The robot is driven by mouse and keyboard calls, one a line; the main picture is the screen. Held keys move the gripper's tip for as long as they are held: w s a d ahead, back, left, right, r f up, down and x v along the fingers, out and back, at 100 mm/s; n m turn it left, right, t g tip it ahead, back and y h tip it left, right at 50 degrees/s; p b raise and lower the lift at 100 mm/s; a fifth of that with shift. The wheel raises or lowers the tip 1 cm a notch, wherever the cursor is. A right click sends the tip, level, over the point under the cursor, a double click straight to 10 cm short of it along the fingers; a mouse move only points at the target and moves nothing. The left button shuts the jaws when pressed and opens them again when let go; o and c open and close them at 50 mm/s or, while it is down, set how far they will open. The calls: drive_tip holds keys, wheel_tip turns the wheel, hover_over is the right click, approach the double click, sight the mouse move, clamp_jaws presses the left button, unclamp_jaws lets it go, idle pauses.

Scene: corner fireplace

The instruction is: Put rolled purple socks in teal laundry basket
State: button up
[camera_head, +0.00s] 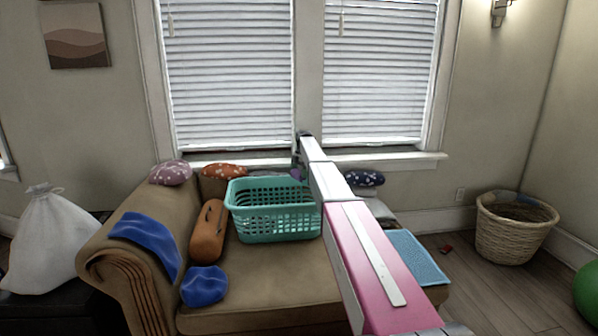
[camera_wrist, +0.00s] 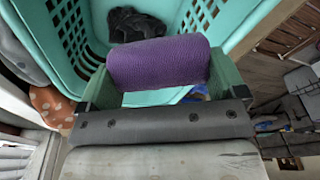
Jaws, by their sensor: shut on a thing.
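The rolled purple socks (camera_wrist: 158,62) are between the fingers of my gripper (camera_wrist: 160,80) in the wrist view. The gripper is shut on them. The teal laundry basket (camera_head: 275,226) stands on the tan sofa. In the wrist view the basket (camera_wrist: 60,48) lies beyond the socks, and the socks overlap its opening in the picture. A dark cloth (camera_wrist: 135,24) is inside the basket. The socks are hard to make out there.
The sofa (camera_head: 260,275) also holds an orange case (camera_head: 208,233), blue cloths (camera_head: 204,286), several cushions (camera_head: 170,173) and a light blue mat (camera_head: 416,258). A wicker basket (camera_head: 512,236) stands on the floor at right. A white sack (camera_head: 48,240) is at left. The window sill is behind the sofa.

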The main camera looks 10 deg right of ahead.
wheel_tip(320, 180, down, 11)
idle(0.9)
drive_tip(key=o, duration=0.6)
drive_tip(key=shift+r, duration=0.15)
